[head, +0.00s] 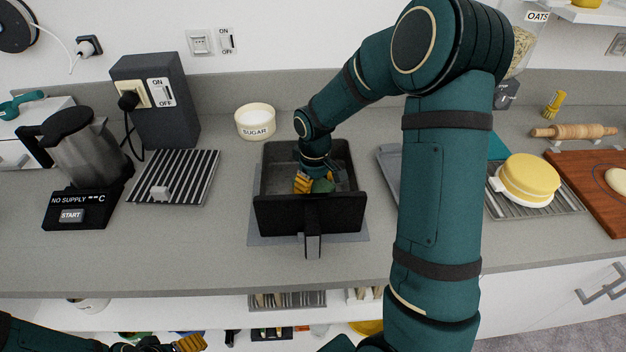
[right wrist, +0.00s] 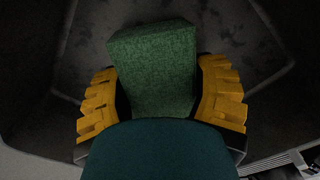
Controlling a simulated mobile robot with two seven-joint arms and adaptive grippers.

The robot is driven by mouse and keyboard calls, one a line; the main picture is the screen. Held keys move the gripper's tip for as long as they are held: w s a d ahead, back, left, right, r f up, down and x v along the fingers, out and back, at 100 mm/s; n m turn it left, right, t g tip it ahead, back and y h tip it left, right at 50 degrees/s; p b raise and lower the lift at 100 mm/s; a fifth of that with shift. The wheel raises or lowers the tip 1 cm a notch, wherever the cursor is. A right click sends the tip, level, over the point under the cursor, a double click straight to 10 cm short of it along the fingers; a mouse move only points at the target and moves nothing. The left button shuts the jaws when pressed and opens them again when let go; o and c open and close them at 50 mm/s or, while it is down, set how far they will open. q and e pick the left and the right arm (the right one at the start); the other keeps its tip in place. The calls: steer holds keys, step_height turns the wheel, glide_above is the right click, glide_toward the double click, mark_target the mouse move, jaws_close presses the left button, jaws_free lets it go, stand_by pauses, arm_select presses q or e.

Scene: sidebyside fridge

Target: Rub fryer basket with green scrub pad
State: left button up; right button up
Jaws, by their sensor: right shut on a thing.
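The fryer basket (head: 275,215) is a black, open-topped box with a handle toward me, standing on a grey mat on the counter. My right gripper (head: 314,184) reaches down inside it. It is shut on the green scrub pad (head: 323,186). In the right wrist view the pad (right wrist: 152,65) is a green block between the yellow fingers, with the basket's dark floor (right wrist: 240,40) beyond it. Whether the pad touches the floor I cannot tell. My left gripper (head: 178,346) is partly cut off at the bottom edge, low in front of the counter; its opening is unclear.
A sugar bowl (head: 256,121) stands behind the basket to the left. A yellow round item (head: 530,178) on a rack, a rolling pin (head: 575,131) and a wooden board (head: 590,185) are at the right.

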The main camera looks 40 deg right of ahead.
steer(key=shift+s+a, duration=0.5)
steer(key=shift+s, duration=0.25)
steer(key=shift+s+a, duration=0.45)
steer(key=shift+s, duration=0.25)
steer(key=shift+s+a+f+b, duration=0.1)
steer(key=shift+s+a+b, duration=0.2)
steer(key=shift+s, duration=0.3)
steer(key=shift+w+r+p, duration=0.1)
steer(key=shift+r+p, duration=2.2)
steer(key=shift+r, duration=0.85)
step_height(320, 180, up, 3)
steer(key=shift+p, duration=1.2)
